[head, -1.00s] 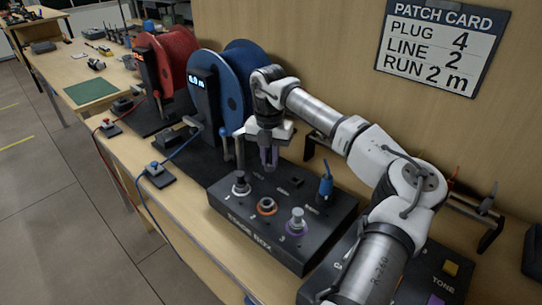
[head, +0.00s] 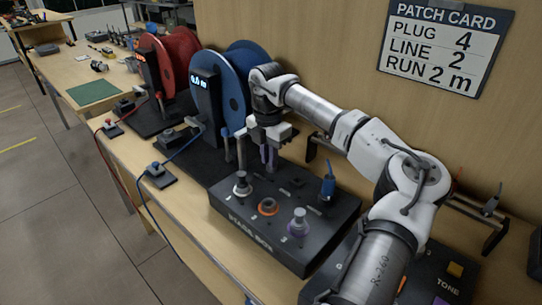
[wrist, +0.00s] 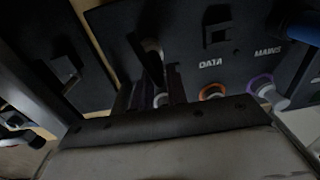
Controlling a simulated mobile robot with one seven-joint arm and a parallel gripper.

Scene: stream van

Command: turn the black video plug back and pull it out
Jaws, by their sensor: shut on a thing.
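My gripper (head: 268,168) points down over the back left part of the black stage box (head: 318,250). In the wrist view my gripper (wrist: 157,85) is shut on a dark thing, the black video plug (wrist: 151,52). The fingers and shadow hide most of the plug. I cannot tell whether the plug is still seated in the box or how far it is turned. The DATA and MAINS labels show to the right of the fingers in the wrist view.
A blue plug (head: 327,186) stands at the box's back right. A grey-topped connector (head: 242,185), an orange-ringed socket (head: 267,206) and a purple-ringed connector (head: 299,224) line its front. The blue reel (head: 240,80) is close behind my gripper. A patch card (head: 443,45) hangs on the wall.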

